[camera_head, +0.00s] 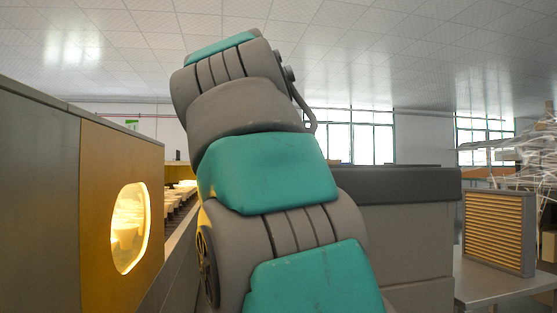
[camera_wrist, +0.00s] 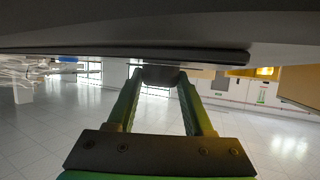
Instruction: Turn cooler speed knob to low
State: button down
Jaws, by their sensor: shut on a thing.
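In the wrist view, the two green fingers of my gripper (camera_wrist: 160,78) close at their tips on a small dark piece, which looks like the cooler speed knob (camera_wrist: 160,74). It sits just under a long dark grey edge across the top of that view. The knob's pointer and any speed marks cannot be seen, so its setting cannot be told. In the head view, my grey and teal arm fills the middle and hides the gripper and the knob. Which body there is the cooler is not clear.
In the head view, a grey cabinet with a dark top band (camera_head: 405,186) stands behind my arm. An orange panel with a glowing window (camera_head: 130,228) is close on the left. A slatted box (camera_head: 498,232) stands on a grey table (camera_head: 505,286) at right.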

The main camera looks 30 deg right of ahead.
jog(key=shift+a+r+m+g+h, duration=0.1)
jog(key=shift+m+g+h, duration=0.4)
jog(key=shift+m+h, duration=0.25)
jog(key=shift+c, duration=1.7)
grip_release()
jog(key=p+v, duration=0.2)
jog(key=v, duration=0.5)
jog(key=shift+s+a+r, duration=0.1)
jog(key=shift+a+r, duration=0.05)
jog(key=shift+a, duration=0.2)
